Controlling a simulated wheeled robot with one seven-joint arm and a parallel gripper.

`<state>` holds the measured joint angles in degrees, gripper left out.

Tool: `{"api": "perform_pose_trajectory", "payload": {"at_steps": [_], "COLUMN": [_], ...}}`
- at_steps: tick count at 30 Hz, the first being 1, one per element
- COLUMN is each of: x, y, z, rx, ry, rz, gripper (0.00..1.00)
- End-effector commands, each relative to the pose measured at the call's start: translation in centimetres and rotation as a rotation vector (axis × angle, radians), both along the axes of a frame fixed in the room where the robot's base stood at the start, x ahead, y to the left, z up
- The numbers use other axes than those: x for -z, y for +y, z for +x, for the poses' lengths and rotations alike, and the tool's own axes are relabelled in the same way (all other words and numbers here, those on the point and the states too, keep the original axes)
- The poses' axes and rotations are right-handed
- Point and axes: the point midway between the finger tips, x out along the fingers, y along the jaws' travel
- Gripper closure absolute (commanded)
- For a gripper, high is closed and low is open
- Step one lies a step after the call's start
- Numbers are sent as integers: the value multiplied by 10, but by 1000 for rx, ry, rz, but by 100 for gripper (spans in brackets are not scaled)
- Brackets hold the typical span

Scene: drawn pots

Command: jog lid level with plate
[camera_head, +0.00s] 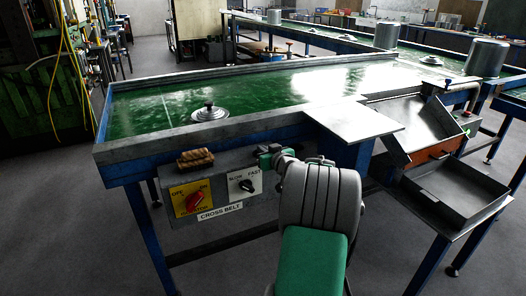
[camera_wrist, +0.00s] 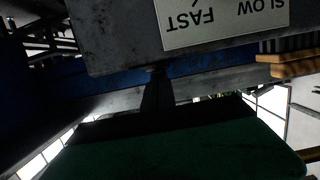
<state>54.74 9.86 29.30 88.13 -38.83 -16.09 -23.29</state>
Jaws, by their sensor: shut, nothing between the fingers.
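The lid (camera_head: 210,113), a round grey metal disc with a dark knob, lies on the green belt (camera_head: 270,95) near its front edge. A speed knob (camera_head: 246,185) marked SLOW and FAST is on the grey control box (camera_head: 222,200) labelled CROSS BELT. My gripper (camera_head: 264,157) is at the box's upper right, right of the knob. In the wrist view its dark fingers (camera_wrist: 157,75) are shut and empty by the FAST label (camera_wrist: 225,22); contact is unclear.
A yellow isolator panel with a red switch (camera_head: 192,200) is left of the knob. A wooden brush (camera_head: 195,158) lies on the box. Metal trays (camera_head: 455,190) stand at the right. Pots (camera_head: 486,58) and another lid (camera_head: 431,61) are farther back.

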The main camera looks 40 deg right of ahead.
Motion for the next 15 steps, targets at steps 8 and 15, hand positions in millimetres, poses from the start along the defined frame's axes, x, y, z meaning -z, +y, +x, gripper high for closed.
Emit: {"api": "perform_pose_trajectory", "payload": {"at_steps": [8,15], "x": [-41,-54], "y": [6,21], "z": [-2,-60], "rx": [-6,-2], "ry": [3,-1], "rz": [3,-1], "gripper": [100,100]}}
